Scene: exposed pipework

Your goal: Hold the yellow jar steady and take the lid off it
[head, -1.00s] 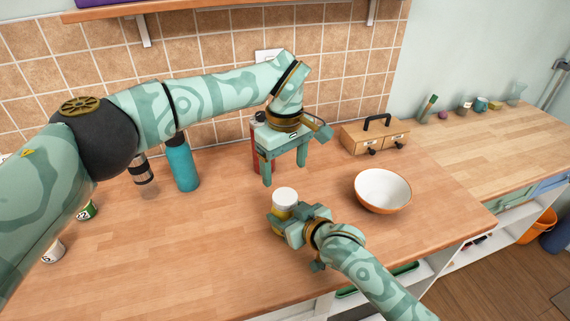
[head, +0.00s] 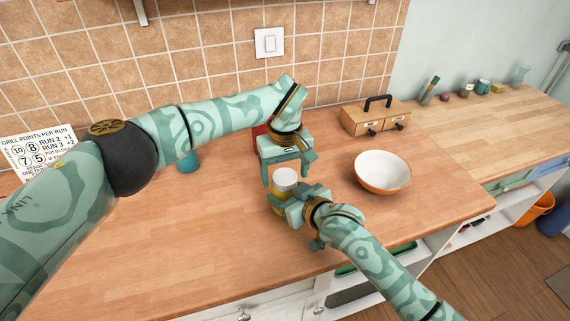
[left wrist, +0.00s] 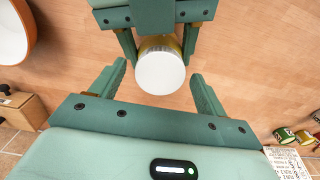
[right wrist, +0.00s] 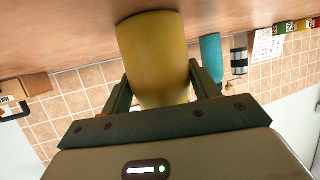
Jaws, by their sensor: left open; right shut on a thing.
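The yellow jar (head: 279,196) stands upright on the wooden counter in the head view, with its white lid (head: 285,177) on top. My right gripper (head: 285,203) is shut on the jar's body from the front right; the right wrist view shows the yellow jar (right wrist: 155,60) between its fingers (right wrist: 158,85). My left gripper (head: 288,178) is open, pointing down just above and behind the lid. In the left wrist view the round white lid (left wrist: 160,70) lies just beyond the gap between the open left fingers (left wrist: 158,82), not touching them.
A white and orange bowl (head: 382,171) stands to the right of the jar. A wooden drawer box (head: 375,120) is behind it. A teal bottle (head: 189,162) and a red object (head: 259,131) stand behind my left arm. The counter left of the jar is clear.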

